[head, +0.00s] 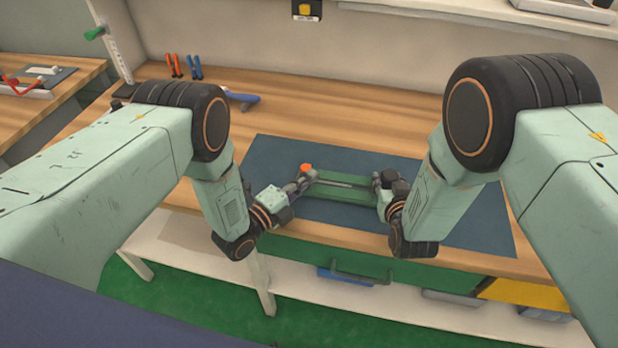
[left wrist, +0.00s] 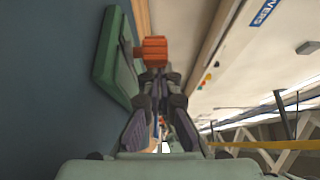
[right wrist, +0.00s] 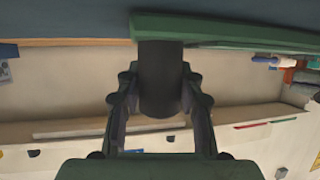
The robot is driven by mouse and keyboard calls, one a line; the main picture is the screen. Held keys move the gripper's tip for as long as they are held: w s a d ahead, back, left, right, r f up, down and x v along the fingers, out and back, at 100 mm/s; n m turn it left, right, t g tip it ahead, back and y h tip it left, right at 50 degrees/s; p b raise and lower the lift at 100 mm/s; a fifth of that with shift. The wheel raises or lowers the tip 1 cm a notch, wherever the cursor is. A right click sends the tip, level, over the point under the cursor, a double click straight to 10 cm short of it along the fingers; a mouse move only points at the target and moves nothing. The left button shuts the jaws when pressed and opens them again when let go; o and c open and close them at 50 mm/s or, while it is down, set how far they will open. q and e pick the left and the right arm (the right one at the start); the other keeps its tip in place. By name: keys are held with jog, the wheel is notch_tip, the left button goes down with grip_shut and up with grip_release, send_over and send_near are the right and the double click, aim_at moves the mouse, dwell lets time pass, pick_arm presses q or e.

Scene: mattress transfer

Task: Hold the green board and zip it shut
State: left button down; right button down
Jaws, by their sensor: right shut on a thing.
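The green board (head: 345,193) lies flat on a dark blue mat, with a grey strip along its length. An orange tab (head: 306,167) stands at its left end. My left gripper (head: 303,180) is at this end; its fingertips are close together right by the orange tab, which also shows in the left wrist view (left wrist: 152,50). I cannot tell if they grip it. My right gripper (head: 380,183) is at the board's right end. In the right wrist view it is shut on a black piece (right wrist: 161,80) at the edge of the green board (right wrist: 220,32).
The dark blue mat (head: 470,225) covers the front of the wooden bench (head: 330,105). A blue-handled tool (head: 240,98) and several pliers (head: 185,66) are at the back left. A green drawer (head: 330,262) is below the bench edge. The bench behind the mat is mostly free.

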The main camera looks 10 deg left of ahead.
pick_arm(q)
jog(key=v, duration=0.9)
jog(key=shift+s+a, duration=0.2)
jog(key=shift+s, duration=0.1)
pick_arm(e)
jog(key=shift+d, duration=0.1)
pick_arm(q)
jog(key=shift+d, duration=0.1)
pick_arm(e)
jog(key=c, duration=1.3)
grip_release()
jog(key=o, duration=0.5)
jog(key=shift+o, duration=0.2)
pick_arm(q)
jog(key=shift+r, duration=0.1)
pick_arm(e)
jog(key=shift+r, duration=0.1)
